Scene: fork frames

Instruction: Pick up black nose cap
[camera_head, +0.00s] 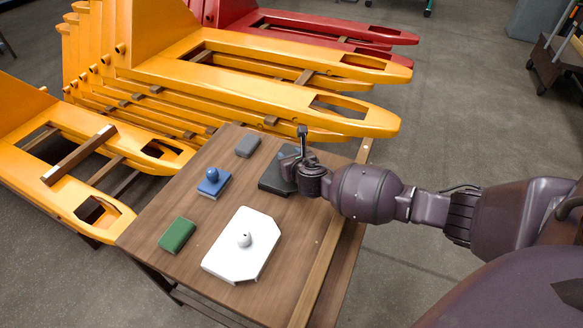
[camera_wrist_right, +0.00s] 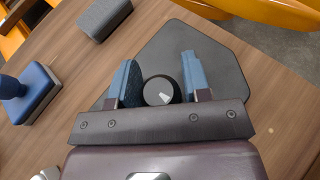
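The black nose cap (camera_wrist_right: 162,91) is a small round black piece with a light mark, seen in the right wrist view. It is over a dark grey angular plate (camera_wrist_right: 205,45), which also shows on the table in the head view (camera_head: 272,184). My right gripper (camera_wrist_right: 161,75) is open, with one blue-padded finger on each side of the cap. The left finger looks very close to it, and a gap shows at the right finger. In the head view the right gripper (camera_head: 290,162) is over the plate and the cap cannot be made out. My left gripper is out of view.
On the wooden table (camera_head: 205,222) are a blue block with a knob (camera_head: 214,183), a grey block (camera_head: 248,146), a green block (camera_head: 177,234) and a white plate (camera_head: 226,264) bearing a white piece (camera_head: 244,240). Yellow pallet jacks (camera_head: 240,90) stand behind and left.

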